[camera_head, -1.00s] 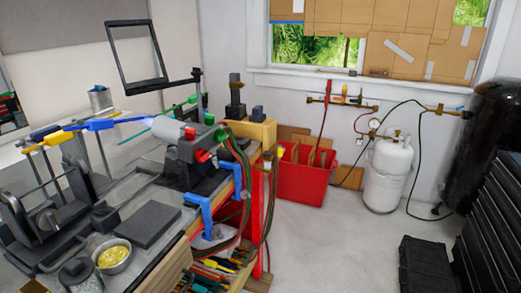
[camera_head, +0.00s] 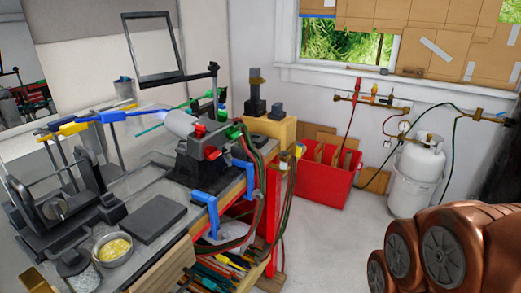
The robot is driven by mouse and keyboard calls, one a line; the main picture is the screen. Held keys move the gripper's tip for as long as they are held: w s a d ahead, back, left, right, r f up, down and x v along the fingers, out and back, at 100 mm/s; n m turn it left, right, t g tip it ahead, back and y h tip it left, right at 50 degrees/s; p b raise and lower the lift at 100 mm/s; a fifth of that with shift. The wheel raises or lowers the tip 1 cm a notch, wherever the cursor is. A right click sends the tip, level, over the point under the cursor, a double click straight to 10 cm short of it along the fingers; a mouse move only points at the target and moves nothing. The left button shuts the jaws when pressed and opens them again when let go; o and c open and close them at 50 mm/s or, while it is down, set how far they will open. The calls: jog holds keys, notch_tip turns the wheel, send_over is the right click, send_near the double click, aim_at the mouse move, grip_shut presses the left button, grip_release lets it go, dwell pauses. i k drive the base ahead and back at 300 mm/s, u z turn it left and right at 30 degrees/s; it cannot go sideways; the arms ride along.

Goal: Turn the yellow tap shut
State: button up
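A small yellow-orange tap handle (camera_head: 374,91) shows on the brass pipe manifold on the back wall, beside a red one (camera_head: 357,85). It is too small to tell how far it is turned. A yellow fitting (camera_head: 298,150) also sits at the bench's right edge, near the hoses; whether it is a tap I cannot tell. My gripper is out of view. Only my copper-coloured arm links show at the lower right, well apart from the manifold in the picture.
A red bin (camera_head: 318,187) stands below the manifold, with a white gas cylinder (camera_head: 417,178) to its right. The cluttered workbench (camera_head: 150,258) fills the left, with hoses hanging (camera_head: 287,195) at its side. Grey floor (camera_head: 325,240) between bench and cylinder is clear.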

aim_at(296, 151)
jog(key=u, duration=2.1)
jog(key=k, duration=0.9)
jog(key=z, duration=1.2)
jog(key=i, duration=0.5)
jog(key=u, duration=0.1)
